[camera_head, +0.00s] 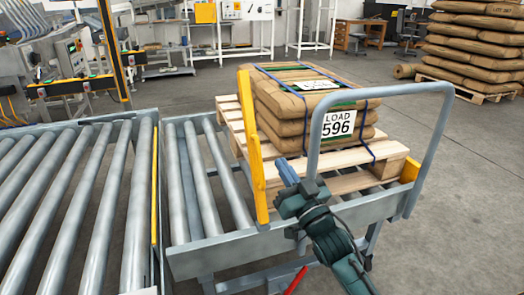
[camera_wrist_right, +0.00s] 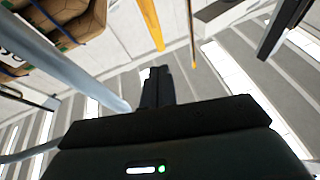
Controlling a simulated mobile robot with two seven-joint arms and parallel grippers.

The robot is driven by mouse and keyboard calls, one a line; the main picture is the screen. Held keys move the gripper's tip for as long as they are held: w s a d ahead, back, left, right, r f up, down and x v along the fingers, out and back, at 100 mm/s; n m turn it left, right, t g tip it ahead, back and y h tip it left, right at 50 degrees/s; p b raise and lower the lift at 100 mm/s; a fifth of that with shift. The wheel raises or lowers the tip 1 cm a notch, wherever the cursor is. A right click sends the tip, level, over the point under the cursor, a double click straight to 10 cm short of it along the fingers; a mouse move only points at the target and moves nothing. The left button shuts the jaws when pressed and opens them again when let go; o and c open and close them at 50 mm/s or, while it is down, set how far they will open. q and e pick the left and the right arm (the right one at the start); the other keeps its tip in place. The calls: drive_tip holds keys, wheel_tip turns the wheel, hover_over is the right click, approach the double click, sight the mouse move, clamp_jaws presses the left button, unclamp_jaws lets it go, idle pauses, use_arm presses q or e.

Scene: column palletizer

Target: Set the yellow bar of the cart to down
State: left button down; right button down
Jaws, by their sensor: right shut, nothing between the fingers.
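The yellow bar (camera_head: 252,150) stands up, slightly tilted, at the left side of the cart (camera_head: 235,243). It rises beside the loaded pallet. In the right wrist view the bar (camera_wrist_right: 150,22) shows at the top, beyond the fingertips. My right gripper (camera_head: 287,172) is shut and empty. It is just right of the bar's lower part in the head view, in front of the pallet and near the cart's handle (camera_head: 430,140); a gap shows between gripper and bar. In the wrist view the shut fingers (camera_wrist_right: 157,86) touch nothing visible. My left gripper is out of view.
Strapped brown sacks labelled LOAD 596 (camera_head: 310,105) lie on a wooden pallet (camera_head: 385,152) on the cart. A roller conveyor (camera_head: 75,200) adjoins the cart's left side. More stacked sacks (camera_head: 475,45) stand back right. Floor right of the cart is clear.

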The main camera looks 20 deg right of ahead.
drive_tip(key=w, duration=0.3)
drive_tip(key=w+a+b, duration=0.1)
drive_tip(key=w, duration=0.2)
drive_tip(key=w+a, duration=0.1)
drive_tip(key=w, duration=0.1)
drive_tip(key=shift+w+r, duration=0.15)
drive_tip(key=shift+w, duration=0.25)
drive_tip(key=shift+w, duration=0.1)
